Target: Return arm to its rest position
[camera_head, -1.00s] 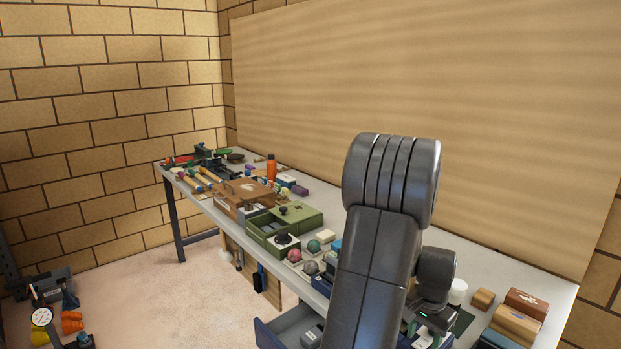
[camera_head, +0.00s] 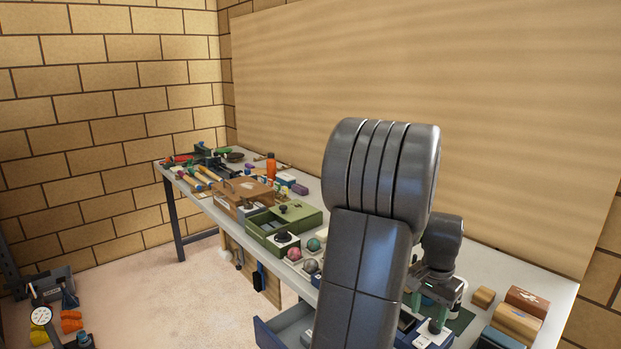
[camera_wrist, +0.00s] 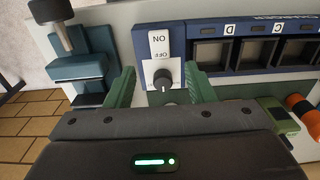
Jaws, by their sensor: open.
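My arm rises in front of the workbench (camera_head: 540,283) in the head view, with its elbow bent high and the forearm coming down toward the bench's right part. My gripper (camera_wrist: 160,88) is open in the wrist view, its two green fingers spread apart. Between and beyond the fingers is a dark knob (camera_wrist: 163,78) on a white ON/OFF plate of a blue box (camera_wrist: 175,40). Nothing is held between the fingers. I cannot tell how close the fingertips are to the knob. In the head view my arm hides part of the bench.
The blue box has a row of dark compartments (camera_wrist: 208,54) with letters. Wooden blocks (camera_head: 516,322) lie on the bench's right end. A green open box (camera_head: 284,222), balls and tools crowd its left part. A drawer (camera_head: 285,328) stands open below the front edge.

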